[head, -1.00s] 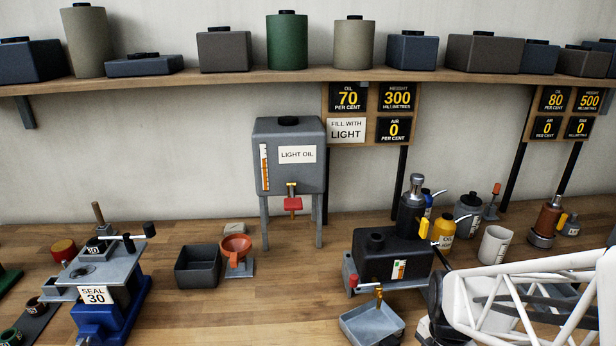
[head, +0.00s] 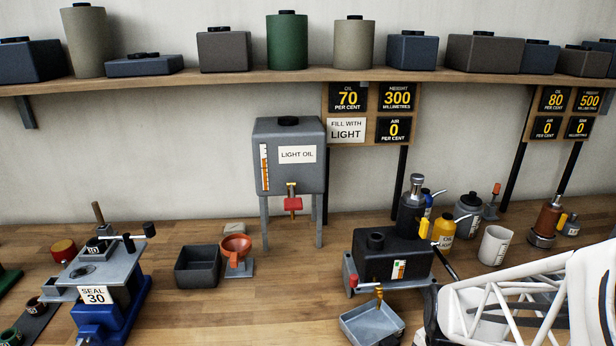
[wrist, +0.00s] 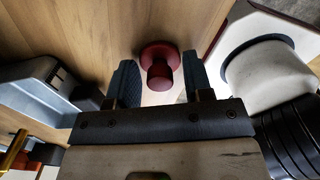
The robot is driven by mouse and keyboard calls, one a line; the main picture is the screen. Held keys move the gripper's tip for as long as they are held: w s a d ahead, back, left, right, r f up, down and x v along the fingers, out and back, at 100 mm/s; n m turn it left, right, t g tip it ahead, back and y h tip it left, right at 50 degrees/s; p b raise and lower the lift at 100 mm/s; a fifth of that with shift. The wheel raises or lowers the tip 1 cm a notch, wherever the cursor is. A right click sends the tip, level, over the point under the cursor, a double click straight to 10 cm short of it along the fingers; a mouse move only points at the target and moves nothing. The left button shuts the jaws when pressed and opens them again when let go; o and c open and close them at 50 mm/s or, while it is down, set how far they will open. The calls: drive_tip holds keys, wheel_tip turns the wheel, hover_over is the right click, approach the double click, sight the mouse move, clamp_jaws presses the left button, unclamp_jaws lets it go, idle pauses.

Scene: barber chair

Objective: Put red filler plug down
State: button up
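The red filler plug (wrist: 160,66) shows in the wrist view, a round knob on a wider flange. It appears to stand on the wooden bench top. My gripper (wrist: 159,80) is open, with one dark finger on each side of the plug. Bare wood shows between the fingers and the plug, so they look apart from it. In the head view I cannot make out the plug or my gripper's fingers; my white lattice arm fills the lower right.
A grey tray (head: 371,325) sits below the brass tap of the black tank (head: 390,256); a tray edge also shows left in the wrist view (wrist: 35,90). A white cup (head: 495,245) and yellow oil can (head: 442,232) stand behind. Bench left of the tray is clear.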

drive_tip(key=shift+r, duration=0.15)
wheel_tip(320, 180, up, 12)
idle(0.9)
idle(0.6)
drive_tip(key=s+a+r+m+t, duration=0.2)
drive_tip(key=a+r+m, duration=0.8)
drive_tip(key=m, duration=1.2)
drive_tip(key=shift+s+a+r+m+t, duration=0.2)
drive_tip(key=shift+s+a+m+t, duration=0.1)
drive_tip(key=shift+s, duration=0.2)
